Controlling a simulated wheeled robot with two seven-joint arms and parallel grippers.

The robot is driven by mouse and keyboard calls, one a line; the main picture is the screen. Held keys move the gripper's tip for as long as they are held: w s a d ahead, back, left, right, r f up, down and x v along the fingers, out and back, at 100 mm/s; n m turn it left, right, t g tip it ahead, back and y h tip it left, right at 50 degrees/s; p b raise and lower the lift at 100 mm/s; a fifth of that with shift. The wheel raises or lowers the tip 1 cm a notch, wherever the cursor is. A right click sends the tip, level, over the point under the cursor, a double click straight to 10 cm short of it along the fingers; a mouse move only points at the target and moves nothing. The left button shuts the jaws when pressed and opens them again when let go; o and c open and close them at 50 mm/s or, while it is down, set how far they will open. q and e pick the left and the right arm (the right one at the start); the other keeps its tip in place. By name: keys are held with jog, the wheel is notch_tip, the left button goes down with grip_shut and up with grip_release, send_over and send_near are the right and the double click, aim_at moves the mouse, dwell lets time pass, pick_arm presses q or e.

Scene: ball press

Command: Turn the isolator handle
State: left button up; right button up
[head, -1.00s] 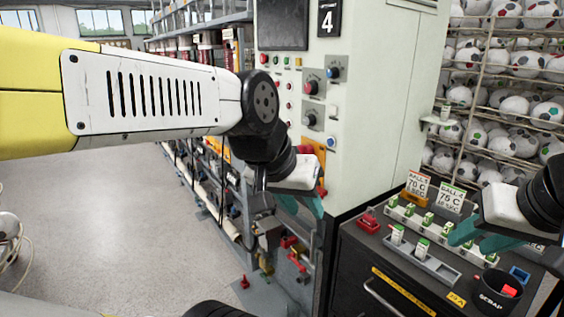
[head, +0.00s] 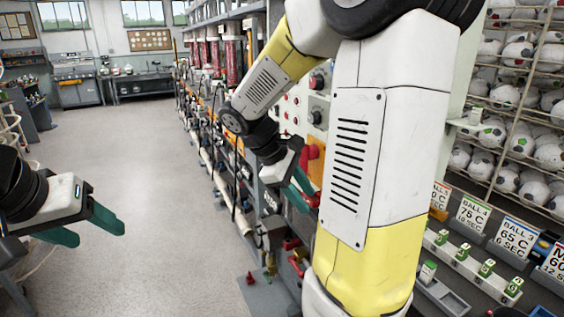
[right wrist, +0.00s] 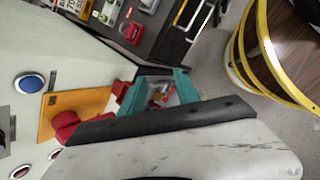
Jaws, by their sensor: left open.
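The isolator handle is a red lever (head: 311,154) on an orange plate on the side of the pale cabinet. It also shows red (right wrist: 67,125) on the orange plate (right wrist: 82,101) in the right wrist view. My right gripper (head: 298,192) is at this plate, teal fingers apart and pointing down, beside the red parts. In the right wrist view its fingers (right wrist: 160,92) show a gap, with a red piece just left of them. I cannot tell whether they touch the handle. My left gripper (head: 95,225) is open and empty over the floor at far left.
My right arm hides much of the cabinet and console. A control console with green-white switches (head: 486,268) and label cards (head: 470,212) stands at right, below racks of footballs (head: 510,130). Shelving lines the aisle.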

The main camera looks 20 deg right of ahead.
jog(key=w+d+n+h, duration=0.3)
jog(key=w+n+h, duration=0.3)
jog(key=w, duration=0.4)
jog(key=n+t+h, duration=0.3)
jog(key=n+h, duration=0.1)
jog(key=h, duration=0.2)
send_near(303, 161)
jog(key=w+d, duration=0.1)
jog(key=d, duration=0.7)
jog(key=w+d, duration=0.1)
jog(key=d, duration=0.1)
jog(key=shift+d+f, duration=0.1)
jog(key=shift+d, duration=0.1)
jog(key=shift+c, duration=0.5)
grip_shut()
